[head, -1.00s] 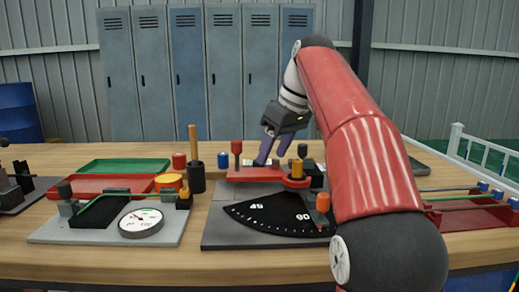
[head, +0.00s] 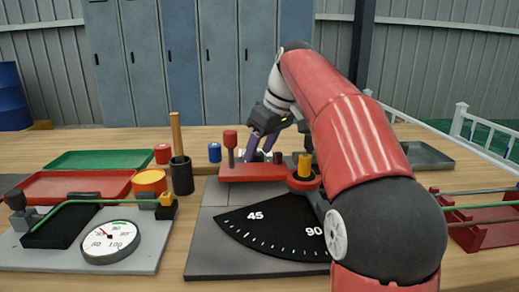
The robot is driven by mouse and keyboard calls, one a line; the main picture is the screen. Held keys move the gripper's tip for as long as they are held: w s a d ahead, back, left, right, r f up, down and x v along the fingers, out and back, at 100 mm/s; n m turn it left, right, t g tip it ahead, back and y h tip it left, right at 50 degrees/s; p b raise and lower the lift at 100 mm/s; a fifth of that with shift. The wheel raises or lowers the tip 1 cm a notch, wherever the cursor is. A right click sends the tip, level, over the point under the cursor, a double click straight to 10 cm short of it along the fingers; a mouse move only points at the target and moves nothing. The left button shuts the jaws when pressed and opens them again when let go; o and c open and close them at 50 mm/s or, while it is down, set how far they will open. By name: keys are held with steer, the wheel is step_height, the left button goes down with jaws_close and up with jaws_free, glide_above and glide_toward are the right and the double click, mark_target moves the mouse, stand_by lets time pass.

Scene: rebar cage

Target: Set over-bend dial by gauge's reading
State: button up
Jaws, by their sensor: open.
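The gauge (head: 110,243) is a round white dial on a grey plate at the front left. A green rod lies above it. Its red needle points up and left of centre; the exact reading is too small to tell. The bender (head: 206,236) has a black fan scale marked 45 and 90 and a red lever arm (head: 237,173) with an upright red knob. My gripper (head: 262,150) is open, fingers pointing down just behind the red lever arm. Small dark parts and a white marking show around the fingertips. The over-bend dial is not clearly distinguishable there; contact is unclear.
A black cup (head: 181,176) with a wooden handle, an orange container (head: 149,183), red tray (head: 60,186) and green tray (head: 85,160) stand left. A blue spool (head: 214,153) is left of the gripper. A red rack (head: 485,225) is at right.

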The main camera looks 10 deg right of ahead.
steer(key=shift+w+a+f, duration=0.15)
steer(key=shift+f, duration=0.3)
steer(key=shift+c, duration=0.2)
steer(key=c, duration=0.9)
steer(key=shift+m, duration=0.3)
steer(key=m+h, duration=0.1)
steer(key=m, duration=0.1)
steer(key=shift+a+m+t, duration=0.1)
steer(key=shift+m+t, duration=0.2)
steer(key=shift+m, duration=0.1)
steer(key=shift+a+m+t+h, duration=0.15)
steer(key=shift+m+h, duration=0.25)
steer(key=shift+m, duration=0.55)
steer(key=shift+d+m+t+h, duration=0.15)
steer(key=shift+m+h, duration=0.25)
steer(key=shift+m, duration=0.55)
steer(key=shift+a, duration=0.1)
